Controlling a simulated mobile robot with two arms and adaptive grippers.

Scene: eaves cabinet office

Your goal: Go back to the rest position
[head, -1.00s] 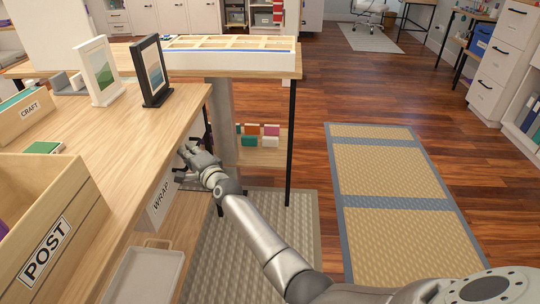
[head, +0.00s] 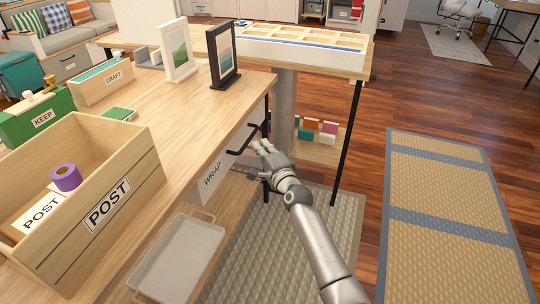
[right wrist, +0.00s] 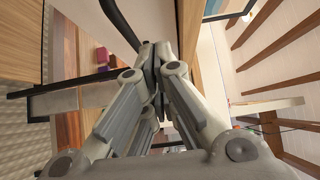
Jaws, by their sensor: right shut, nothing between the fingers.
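My right gripper (head: 260,150) is beside the front edge of the wooden desk (head: 190,130), close to a dark bar handle (head: 243,138) above the panel labelled WRAP (head: 212,176). In the right wrist view its fingers (right wrist: 158,60) are together with nothing between them, and a dark curved bar (right wrist: 122,25) passes just beyond the tips. I cannot tell whether the fingers touch the handle. My left gripper does not show in either view.
A POST box (head: 120,160) holding a purple tape roll (head: 66,177) stands on the desk's near left. Two picture frames (head: 224,60) stand at the far end. The floor right of my arm, with a tan mat (head: 440,190), is clear.

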